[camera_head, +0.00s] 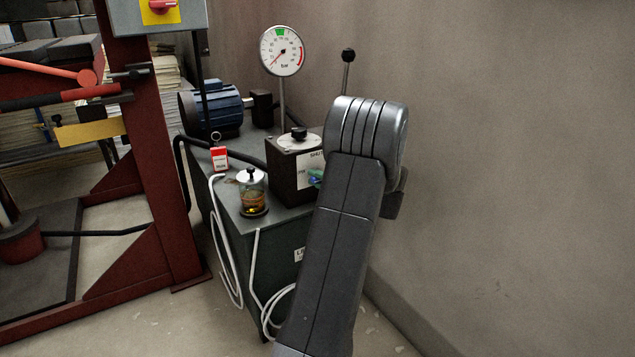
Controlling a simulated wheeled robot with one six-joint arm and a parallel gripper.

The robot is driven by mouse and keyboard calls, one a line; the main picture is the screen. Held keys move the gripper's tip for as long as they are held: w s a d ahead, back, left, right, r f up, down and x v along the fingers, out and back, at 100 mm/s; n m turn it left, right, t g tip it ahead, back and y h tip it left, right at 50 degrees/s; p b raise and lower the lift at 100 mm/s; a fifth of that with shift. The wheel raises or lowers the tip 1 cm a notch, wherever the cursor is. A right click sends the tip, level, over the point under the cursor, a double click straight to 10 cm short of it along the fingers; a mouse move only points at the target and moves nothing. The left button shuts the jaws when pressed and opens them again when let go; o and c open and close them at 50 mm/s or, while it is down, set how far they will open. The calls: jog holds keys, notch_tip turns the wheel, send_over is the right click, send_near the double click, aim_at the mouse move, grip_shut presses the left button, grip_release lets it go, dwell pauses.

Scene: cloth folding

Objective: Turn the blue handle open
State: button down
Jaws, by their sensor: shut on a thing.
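A small blue and green piece (316,178), which looks like the blue handle, shows at the right side of the dark valve block on the green cabinet. Only its left end is visible; my grey arm covers the rest. I cannot tell how far the handle is turned. My arm reaches up from the bottom and bends over at its rounded silver joint, to the right of the block. My gripper's fingers are hidden behind the arm, so their contact with the handle cannot be seen.
The cabinet (240,222) carries a blue motor (212,108), a pressure gauge (282,51), a glass jar (252,193) and a red tag (219,158). A black-knobbed lever (347,70) rises behind my arm. A red press frame (160,165) stands left, a bare wall (520,150) right.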

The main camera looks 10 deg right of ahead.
jog(key=shift+f, duration=0.1)
dwell(0.3)
jog(key=c, duration=1.4)
grip_release()
jog(key=shift+o, duration=0.2)
jog(key=p+v, duration=0.3)
jog(key=v, duration=1)
jog(key=shift+s+d+p, duration=0.25)
jog(key=shift+d+p, duration=0.05)
jog(key=b+x, duration=0.3)
jog(key=x, duration=1.1)
jog(key=shift+b, duration=0.3)
jog(key=shift+s, duration=0.1)
